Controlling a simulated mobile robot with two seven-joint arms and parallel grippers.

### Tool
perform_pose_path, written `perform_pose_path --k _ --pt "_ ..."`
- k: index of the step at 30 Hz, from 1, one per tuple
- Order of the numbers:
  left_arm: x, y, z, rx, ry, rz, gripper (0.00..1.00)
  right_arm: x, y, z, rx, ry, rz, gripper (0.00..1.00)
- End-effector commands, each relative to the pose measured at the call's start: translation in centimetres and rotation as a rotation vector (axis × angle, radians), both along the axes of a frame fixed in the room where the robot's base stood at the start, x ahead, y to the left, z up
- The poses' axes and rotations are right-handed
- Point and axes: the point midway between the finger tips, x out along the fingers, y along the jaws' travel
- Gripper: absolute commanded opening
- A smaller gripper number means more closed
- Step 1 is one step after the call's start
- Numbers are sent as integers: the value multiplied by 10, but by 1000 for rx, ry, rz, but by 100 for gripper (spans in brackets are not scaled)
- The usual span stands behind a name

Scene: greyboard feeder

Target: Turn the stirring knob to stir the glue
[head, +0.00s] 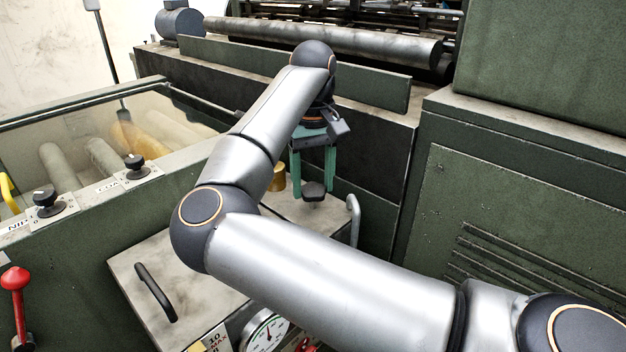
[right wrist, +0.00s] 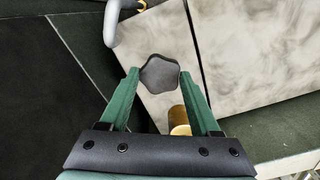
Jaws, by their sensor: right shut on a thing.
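The stirring knob (head: 313,191) is a dark, lobed knob over the pale metal lid, below the green fingers in the head view. In the right wrist view the same knob (right wrist: 160,75) sits between the two fingertips. My right gripper (head: 313,186) reaches down from above with its green fingers on either side of the knob and is shut on it. It also shows in the right wrist view (right wrist: 159,80). My left gripper is in neither view.
A brass cylinder (head: 278,178) stands just beside the knob. Grey handles (head: 353,220) and (head: 156,292) rise from the pale lid (head: 190,270). Two black knobs (head: 47,201) and (head: 135,167) and a red lever (head: 15,280) are at left. A green cabinet (head: 530,200) bounds the right.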

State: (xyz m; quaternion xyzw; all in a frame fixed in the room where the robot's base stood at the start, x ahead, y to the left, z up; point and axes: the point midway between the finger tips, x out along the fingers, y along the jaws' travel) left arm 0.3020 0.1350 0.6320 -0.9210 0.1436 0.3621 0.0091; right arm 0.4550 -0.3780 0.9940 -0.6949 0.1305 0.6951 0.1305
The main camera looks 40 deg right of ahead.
Motion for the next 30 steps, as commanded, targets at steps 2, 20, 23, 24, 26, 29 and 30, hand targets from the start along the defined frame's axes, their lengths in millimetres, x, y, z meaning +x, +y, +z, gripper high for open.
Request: perform_pose_path --k 2,20,23,24,26,29,30 --pt "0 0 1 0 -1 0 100 0 -1 1 -4 -1 -43 8" --pt "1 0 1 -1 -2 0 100 0 -1 1 -3 -2 -156 8" --pt "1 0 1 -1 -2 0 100 0 -1 1 -3 -2 -156 8" --pt "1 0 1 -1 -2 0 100 0 -1 1 -3 -2 -155 8" --pt "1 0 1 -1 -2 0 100 0 -1 1 -3 -2 -155 8" --pt "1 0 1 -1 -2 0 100 0 0 1 -3 -1 -155 74" --pt "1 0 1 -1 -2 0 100 0 0 1 -2 -1 -155 78"
